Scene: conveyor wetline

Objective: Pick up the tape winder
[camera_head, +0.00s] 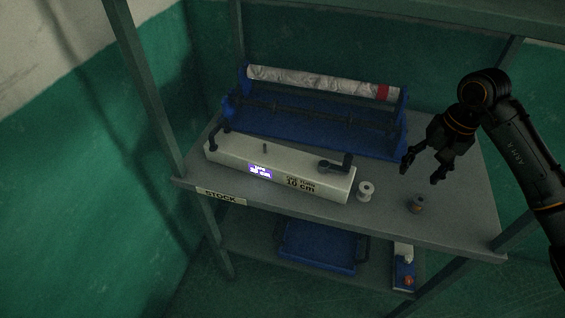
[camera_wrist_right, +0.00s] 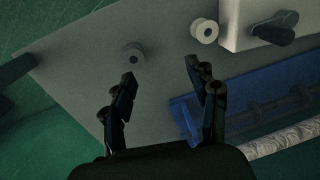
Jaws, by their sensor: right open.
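I cannot tell for certain which object is the tape winder. A small dark spool-like piece with a brownish top (camera_head: 417,204) stands on the shelf's right part; it also shows in the right wrist view (camera_wrist_right: 133,56). A white spool (camera_head: 366,191) stands to its left, beside the box's end, and shows in the wrist view (camera_wrist_right: 204,31). A long white box (camera_head: 290,178) with a lit display and "10 cm" lettering lies along the front. My right gripper (camera_head: 421,173) is open and empty, above the shelf, behind the dark piece. My left gripper is out of view.
A blue rack (camera_head: 300,128) holding a silvery roll with a red band (camera_head: 320,82) stands behind the box. The grey shelf (camera_head: 460,215) is clear at right. Posts frame it. A blue tray (camera_head: 318,247) and small items sit on the lower shelf.

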